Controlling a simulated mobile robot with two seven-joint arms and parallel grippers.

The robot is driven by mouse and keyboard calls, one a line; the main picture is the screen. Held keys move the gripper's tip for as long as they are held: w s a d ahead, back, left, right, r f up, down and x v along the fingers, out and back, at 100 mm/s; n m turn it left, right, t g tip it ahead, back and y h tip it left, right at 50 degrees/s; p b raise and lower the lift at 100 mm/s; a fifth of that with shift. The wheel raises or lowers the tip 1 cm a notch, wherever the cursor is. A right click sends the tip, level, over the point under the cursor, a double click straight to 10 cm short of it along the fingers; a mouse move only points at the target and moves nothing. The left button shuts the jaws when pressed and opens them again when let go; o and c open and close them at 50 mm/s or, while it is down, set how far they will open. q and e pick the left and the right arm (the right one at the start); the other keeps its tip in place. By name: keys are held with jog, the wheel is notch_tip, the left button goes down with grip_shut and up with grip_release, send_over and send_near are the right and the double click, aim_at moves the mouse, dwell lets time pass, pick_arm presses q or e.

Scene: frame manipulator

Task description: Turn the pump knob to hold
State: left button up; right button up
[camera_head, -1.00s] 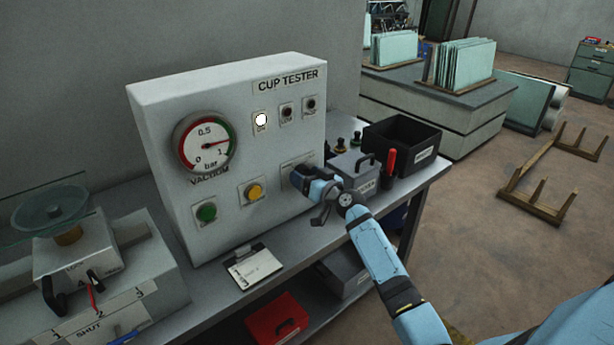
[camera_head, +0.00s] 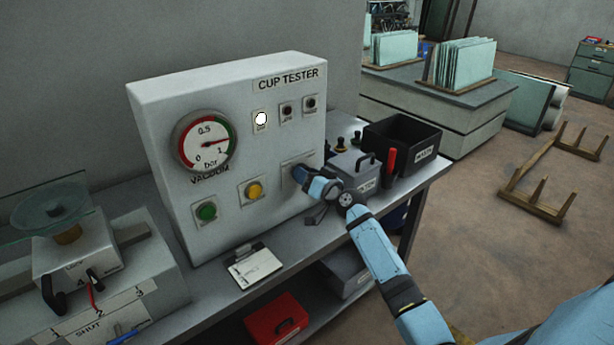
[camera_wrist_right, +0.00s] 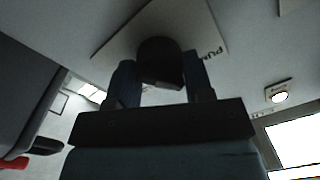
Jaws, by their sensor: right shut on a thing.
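The pump knob (camera_wrist_right: 160,62) is a dark knob on a pale plate lettered "PU…" in the right wrist view. My right gripper (camera_wrist_right: 160,85) has its two fingers on either side of the knob, shut on it. In the head view my right gripper (camera_head: 303,175) is against the lower right plate (camera_head: 296,160) of the white cup tester box (camera_head: 235,110) and hides the knob, so its pointing direction cannot be read there. The vacuum gauge (camera_head: 204,143) has its needle between 0.5 and 1, near 1. My left gripper is not in view.
A lit white lamp (camera_head: 261,119), a green button (camera_head: 207,211) and a yellow button (camera_head: 254,191) are on the panel. A grey lidded box (camera_head: 354,171), a red-handled tool (camera_head: 390,160) and a black bin (camera_head: 402,142) stand right of my gripper. A clipboard (camera_head: 253,265) lies in front.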

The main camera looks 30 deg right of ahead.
jog(key=m, duration=0.4)
jog(key=shift+m, duration=0.4)
jog(key=m+p, duration=0.1)
jog(key=m, duration=0.4)
jog(key=shift+m, duration=0.3)
jog(key=shift+m+h+p, duration=0.5)
jog(key=shift+m+p, duration=0.55)
jog(key=shift+m, duration=1.55)
jog(key=shift+f, duration=0.1)
jog(key=o, duration=0.9)
jog(key=s+d+b, duration=0.1)
jog(key=s, duration=1.2)
jog(key=shift+s+f, duration=0.3)
jog(key=shift+s, duration=0.1)
